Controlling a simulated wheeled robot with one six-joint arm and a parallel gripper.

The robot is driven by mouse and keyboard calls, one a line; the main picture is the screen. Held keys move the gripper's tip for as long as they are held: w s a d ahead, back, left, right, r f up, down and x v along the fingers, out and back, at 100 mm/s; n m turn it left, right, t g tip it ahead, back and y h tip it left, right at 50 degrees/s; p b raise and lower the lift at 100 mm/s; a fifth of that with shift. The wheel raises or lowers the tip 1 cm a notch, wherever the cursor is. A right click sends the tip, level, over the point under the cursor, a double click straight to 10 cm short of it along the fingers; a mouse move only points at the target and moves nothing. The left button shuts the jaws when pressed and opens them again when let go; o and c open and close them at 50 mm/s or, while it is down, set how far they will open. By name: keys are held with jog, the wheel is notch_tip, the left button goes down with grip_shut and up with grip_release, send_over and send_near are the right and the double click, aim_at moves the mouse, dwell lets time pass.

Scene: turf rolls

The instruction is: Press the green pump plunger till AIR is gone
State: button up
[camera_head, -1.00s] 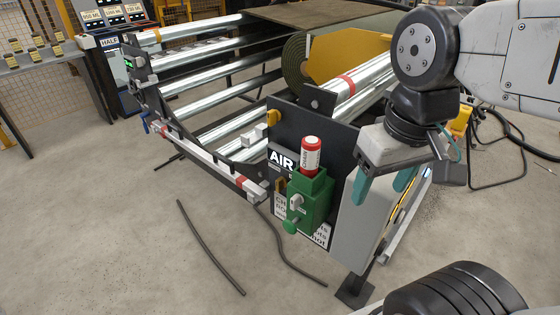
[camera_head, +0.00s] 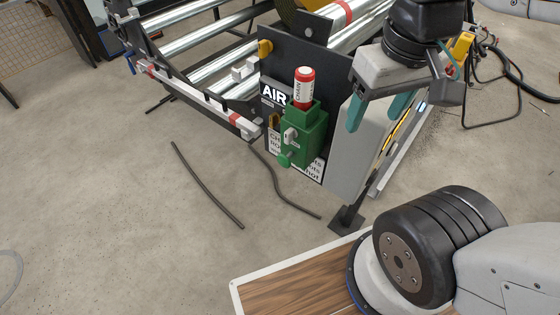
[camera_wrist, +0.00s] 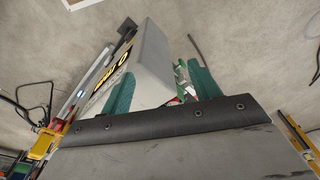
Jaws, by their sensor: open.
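The green pump (camera_head: 304,132) is mounted on the dark end plate of the roller frame. A red-and-white canister (camera_head: 304,88) stands upright on its top. A green rounded knob (camera_head: 285,160) sticks out low on its front, with a pale handle (camera_head: 290,135) above it. I cannot tell which part is the plunger. A black AIR sign (camera_head: 273,95) is beside the canister. My gripper (camera_head: 378,112) is open and empty, its teal fingers pointing down, right of the pump and apart from it. In the wrist view, part of the pump (camera_wrist: 180,75) shows beside one finger.
Metal rollers (camera_head: 215,68) extend behind. Dark rods or hoses (camera_head: 205,185) lie on the open floor at left. A wooden board (camera_head: 285,285) is at the bottom.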

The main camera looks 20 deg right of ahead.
grip_shut()
dwell(1.8)
